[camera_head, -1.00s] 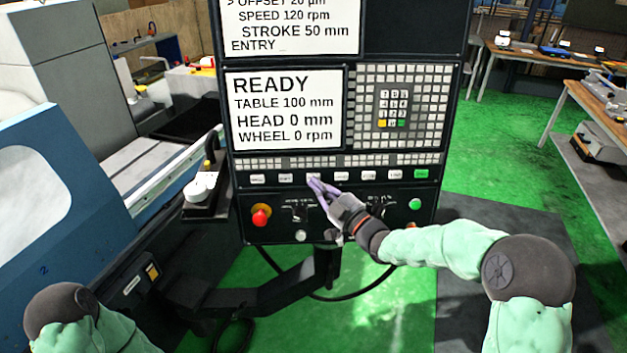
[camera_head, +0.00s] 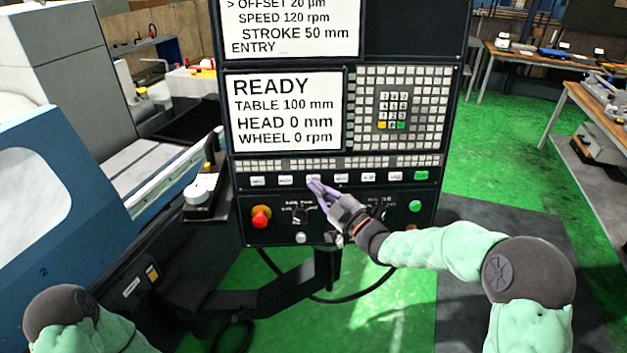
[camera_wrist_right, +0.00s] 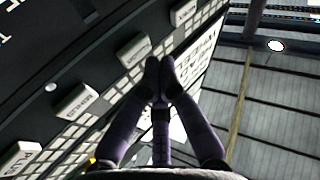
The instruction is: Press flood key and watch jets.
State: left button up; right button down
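A row of rectangular keys runs across the control panel (camera_head: 340,210) below the screen; most are white and the one at the right end is green (camera_head: 421,175). My right gripper (camera_head: 312,184) has its purple fingers together, with the tips at the third key from the left (camera_head: 313,177), partly covering it. In the right wrist view the gripper (camera_wrist_right: 160,68) is shut and empty, close to a white key (camera_wrist_right: 134,49); contact cannot be told. The flood label cannot be read. No coolant jets show. My left gripper is out of view.
A red emergency button (camera_head: 261,217), a rotary switch (camera_head: 300,213) and a green button (camera_head: 415,206) sit below the keys. The screen (camera_head: 287,110) reads READY, wheel 0 rpm. The blue grinder (camera_head: 60,190) stands left, wooden benches (camera_head: 590,100) right.

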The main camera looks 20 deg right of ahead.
dwell(0.4)
jog(key=shift+w+d+b, duration=0.1)
jog(key=shift+w+b, duration=0.3)
jog(key=shift+b, duration=0.1)
jog(key=shift+w+d+f+b, duration=0.1)
jog(key=shift+w+f+b, duration=0.05)
jog(key=shift+w+b, duration=0.2)
dwell(0.6)
jog(key=shift+s, duration=0.1)
jog(key=shift+s+a+r, duration=0.2)
jog(key=shift+s, duration=0.5)
